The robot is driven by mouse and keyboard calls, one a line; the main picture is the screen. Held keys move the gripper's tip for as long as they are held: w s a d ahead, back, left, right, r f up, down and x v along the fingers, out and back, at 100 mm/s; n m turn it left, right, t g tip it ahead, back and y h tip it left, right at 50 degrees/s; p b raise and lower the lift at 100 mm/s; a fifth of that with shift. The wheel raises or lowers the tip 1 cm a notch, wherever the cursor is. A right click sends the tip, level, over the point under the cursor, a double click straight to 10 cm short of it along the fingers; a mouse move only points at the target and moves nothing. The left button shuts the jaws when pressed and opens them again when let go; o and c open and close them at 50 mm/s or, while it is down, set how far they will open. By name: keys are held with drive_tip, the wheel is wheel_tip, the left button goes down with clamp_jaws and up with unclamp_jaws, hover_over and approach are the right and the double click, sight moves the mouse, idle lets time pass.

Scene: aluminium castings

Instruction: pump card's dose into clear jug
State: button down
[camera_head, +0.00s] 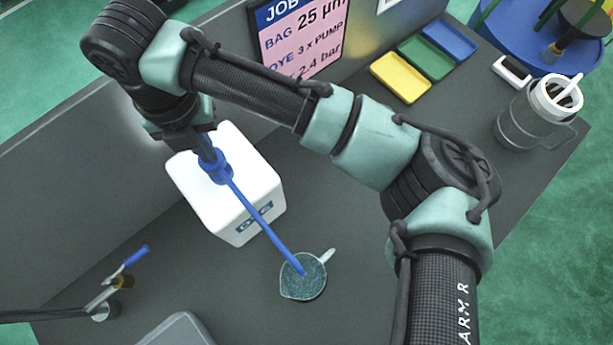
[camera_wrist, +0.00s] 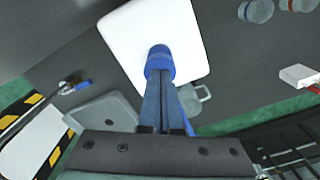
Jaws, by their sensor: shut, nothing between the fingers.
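The white dye container (camera_head: 189,184) stands on the dark bench, with a label reading "DYE" on its front. Its blue pump head (camera_head: 216,170) has a long blue spout (camera_head: 262,228) that slopes down to the clear jug (camera_head: 303,288). The jug has a handle, and bluish speckles show inside it; whether that is liquid I cannot tell. My gripper (camera_head: 205,147) is shut and empty, directly over the pump head; its fingertips (camera_wrist: 160,82) appear at or touching the blue top (camera_wrist: 160,60). The pink job card (camera_head: 300,38) reads "DYE 3 x PUMP", partly hidden by my arm.
Yellow, green and blue trays (camera_head: 401,77) lie at the back right. A lidded clear pitcher (camera_head: 532,118) stands at the right edge. A valve with a blue lever (camera_head: 125,268) is at the front left. A grey lid-like panel (camera_head: 180,333) lies at the front.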

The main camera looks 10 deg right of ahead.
drive_tip(key=shift+f+b, duration=0.4)
drive_tip(key=shift+f, duration=0.25)
drive_tip(key=shift+r+p, duration=1.5)
drive_tip(key=shift+r, duration=0.45)
wheel_tip(320, 180, up, 6)
drive_tip(key=p, duration=0.4)
drive_tip(key=shift+p, duration=0.3)
